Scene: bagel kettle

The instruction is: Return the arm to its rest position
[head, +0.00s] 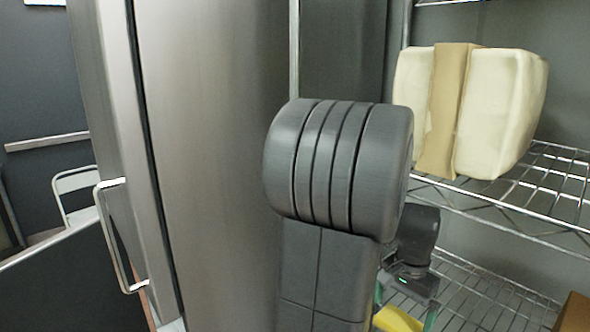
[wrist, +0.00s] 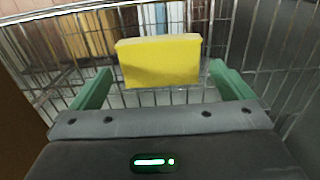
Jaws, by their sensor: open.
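My arm stands large in the middle of the head view and hides part of what is behind it. My gripper (head: 405,306) shows low at the right of that view, partly behind my arm, over a wire shelf. In the wrist view my gripper (wrist: 159,69) has its two green fingers spread wide apart. A yellow block (wrist: 160,62) stands ahead, between and just beyond the fingertips, with gaps at both sides. It also shows in the head view as a yellow patch (head: 397,320) at the bottom edge. Nothing is held.
A wire rack shelf (head: 545,190) at right bears a cream package with a tan band (head: 500,110). A lower wire shelf (head: 490,295) lies beneath. A tall metal cabinet (head: 210,150) with a handle (head: 118,250) stands at left, close behind my arm. A brown object (head: 575,315) sits lower right.

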